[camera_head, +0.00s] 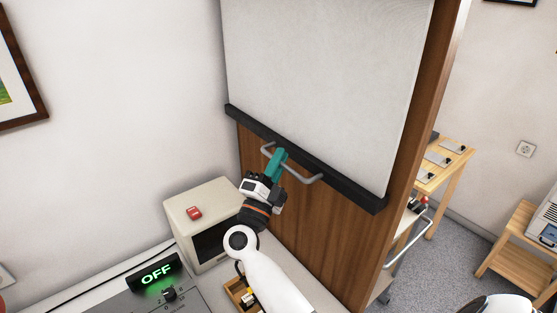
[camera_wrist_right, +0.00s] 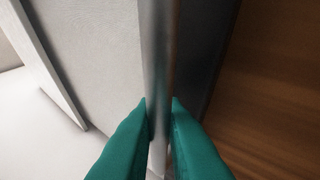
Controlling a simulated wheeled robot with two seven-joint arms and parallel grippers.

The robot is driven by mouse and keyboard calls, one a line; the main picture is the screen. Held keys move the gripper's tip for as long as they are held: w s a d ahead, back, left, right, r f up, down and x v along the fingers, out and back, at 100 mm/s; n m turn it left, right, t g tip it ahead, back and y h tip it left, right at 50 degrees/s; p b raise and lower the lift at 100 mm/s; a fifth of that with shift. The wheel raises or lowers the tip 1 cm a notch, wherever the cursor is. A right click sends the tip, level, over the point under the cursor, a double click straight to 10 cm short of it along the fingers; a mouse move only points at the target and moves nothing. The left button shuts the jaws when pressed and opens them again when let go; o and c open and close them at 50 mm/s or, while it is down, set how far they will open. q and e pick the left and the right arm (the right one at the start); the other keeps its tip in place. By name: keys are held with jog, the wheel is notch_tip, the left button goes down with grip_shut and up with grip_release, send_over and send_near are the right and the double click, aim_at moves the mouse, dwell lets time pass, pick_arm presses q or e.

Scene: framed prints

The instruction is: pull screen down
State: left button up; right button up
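The white screen (camera_head: 325,75) hangs in front of a wooden panel, pulled part of the way down. Its black bottom bar (camera_head: 340,182) carries a grey metal handle (camera_head: 306,179). My right gripper (camera_head: 279,160), with teal fingers, is at the left part of this handle. In the right wrist view the handle (camera_wrist_right: 158,60) runs between the two teal fingertips (camera_wrist_right: 160,104), which press close on both its sides. The right gripper looks shut on the handle. My left gripper is not in view.
A panel with a lit OFF sign (camera_head: 157,274) is at the lower left. Wooden tables (camera_head: 450,160) stand beyond the wooden panel (camera_head: 350,242).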

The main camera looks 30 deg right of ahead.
grip_shut()
jog(key=shift+f, duration=0.1)
notch_tip(320, 180, down, 15)
jog(key=b, duration=1.1)
jog(key=shift+f, duration=0.2)
jog(key=shift+o, duration=1.6)
grip_release()
